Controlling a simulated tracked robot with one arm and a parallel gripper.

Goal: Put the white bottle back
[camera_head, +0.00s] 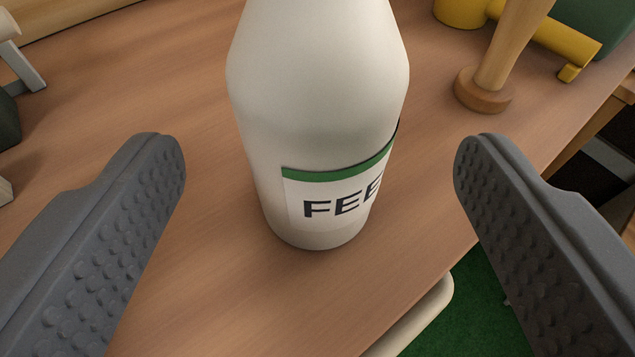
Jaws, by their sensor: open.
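The white bottle (315,95) stands upright on a brown wooden surface (190,250), near its front right edge. Its top is cut off by the picture's upper edge. It bears a white label with a green band and the letters "FEE". My gripper (318,160) is open, with one grey studded finger on the left and one on the right. The bottle shows between the fingers, a little beyond them, with a clear gap on both sides. Neither finger touches it.
A wooden handled tool (490,75) stands at the upper right, beside a yellow object (555,40) and something dark green. Grey and dark items (20,65) sit at the far left. Green flooring (465,315) shows below the edge at lower right. The surface left of the bottle is clear.

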